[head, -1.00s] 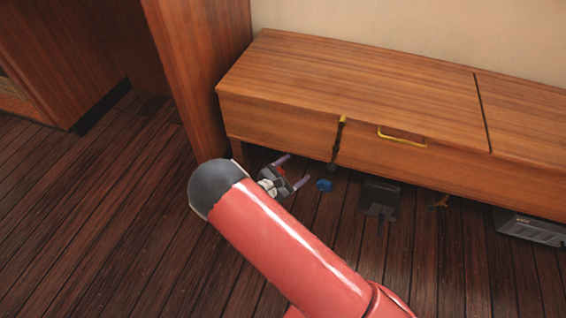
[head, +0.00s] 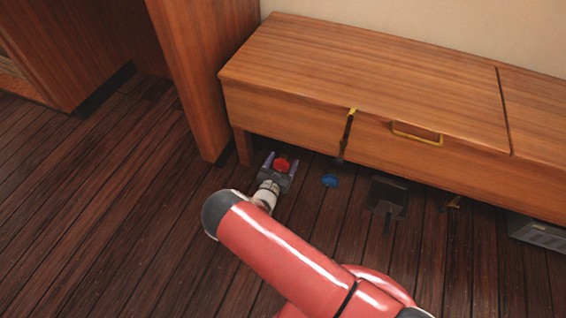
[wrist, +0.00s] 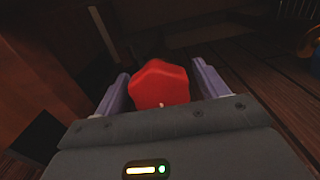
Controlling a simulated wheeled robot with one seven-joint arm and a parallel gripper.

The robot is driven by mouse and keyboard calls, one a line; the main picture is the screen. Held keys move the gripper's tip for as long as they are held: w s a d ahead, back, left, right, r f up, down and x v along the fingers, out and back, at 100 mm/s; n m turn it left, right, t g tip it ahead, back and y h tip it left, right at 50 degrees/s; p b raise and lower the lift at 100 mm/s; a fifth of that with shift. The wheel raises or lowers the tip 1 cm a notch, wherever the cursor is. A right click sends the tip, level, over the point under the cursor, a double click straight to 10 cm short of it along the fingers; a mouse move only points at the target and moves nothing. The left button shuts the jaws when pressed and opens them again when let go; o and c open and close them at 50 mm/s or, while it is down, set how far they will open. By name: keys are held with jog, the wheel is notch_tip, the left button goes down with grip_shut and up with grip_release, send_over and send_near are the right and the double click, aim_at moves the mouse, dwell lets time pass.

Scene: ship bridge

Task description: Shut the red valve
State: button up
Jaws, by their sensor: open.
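The red valve (head: 282,164) is a small red knob low under the left end of the wooden bench. In the wrist view the red valve (wrist: 160,84) is a rounded, faceted knob. My gripper (head: 281,160) is open, with its fingers pointing toward the bench. In the wrist view my gripper (wrist: 161,88) has one purple-grey finger on each side of the knob. The valve's stem and base are hidden.
The wooden bench (head: 350,70) overhangs the valve. A blue knob (head: 330,180), a dark panel (head: 387,193) and a small yellowish fitting (head: 453,203) lie to the right. A grey box (head: 540,234) is further right. A wooden post (head: 207,80) stands at left.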

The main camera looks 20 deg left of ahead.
jog(key=shift+w, duration=0.2)
jog(key=shift+c, duration=0.3)
jog(key=c, duration=0.9)
